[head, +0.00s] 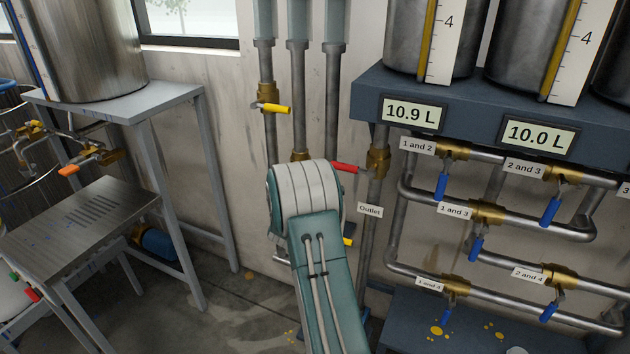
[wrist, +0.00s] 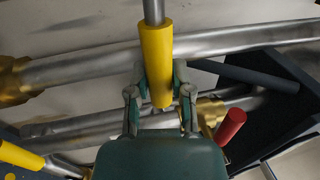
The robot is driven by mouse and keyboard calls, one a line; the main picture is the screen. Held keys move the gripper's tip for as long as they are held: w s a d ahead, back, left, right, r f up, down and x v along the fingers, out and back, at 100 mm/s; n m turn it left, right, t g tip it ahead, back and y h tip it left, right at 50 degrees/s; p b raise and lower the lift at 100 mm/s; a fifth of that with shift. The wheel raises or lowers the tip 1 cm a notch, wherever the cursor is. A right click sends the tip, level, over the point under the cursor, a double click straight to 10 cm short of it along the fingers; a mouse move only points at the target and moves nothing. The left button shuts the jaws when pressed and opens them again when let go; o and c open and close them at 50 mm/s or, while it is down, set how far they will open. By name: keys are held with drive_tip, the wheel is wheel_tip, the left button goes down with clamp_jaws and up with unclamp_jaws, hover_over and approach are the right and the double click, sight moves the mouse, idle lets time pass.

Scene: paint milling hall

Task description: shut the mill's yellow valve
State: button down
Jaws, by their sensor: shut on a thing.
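In the wrist view, a yellow valve handle (wrist: 156,60) on a grey metal stem runs down between the fingers of my gripper (wrist: 158,98). The fingers are shut on the handle, one on each side. In the head view my gripper is hidden behind my arm. A yellow handle (head: 273,108) sits on a brass valve on the left upright pipe, pointing right. A bit of another yellow handle (head: 348,241) shows just right of my arm. I cannot tell which valve is the held one. Another yellow handle (wrist: 20,157) is at the wrist view's lower left.
A red handle (head: 345,168) points left from the outlet pipe's brass valve; a red handle (wrist: 231,126) also shows near my gripper in the wrist view. Blue-handled valves (head: 441,186) fill the right pipework. A metal table (head: 140,103) stands left. Floor between is open.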

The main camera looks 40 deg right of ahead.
drive_tip(key=shift+s+f, duration=0.1)
drive_tip(key=shift+f, duration=0.2)
drive_tip(key=c, duration=0.6)
unclamp_jaws()
drive_tip(key=shift+o, duration=0.5)
drive_tip(key=shift+d+r, duration=0.1)
drive_tip(key=v, duration=1.2)
drive_tip(key=shift+r, duration=0.15)
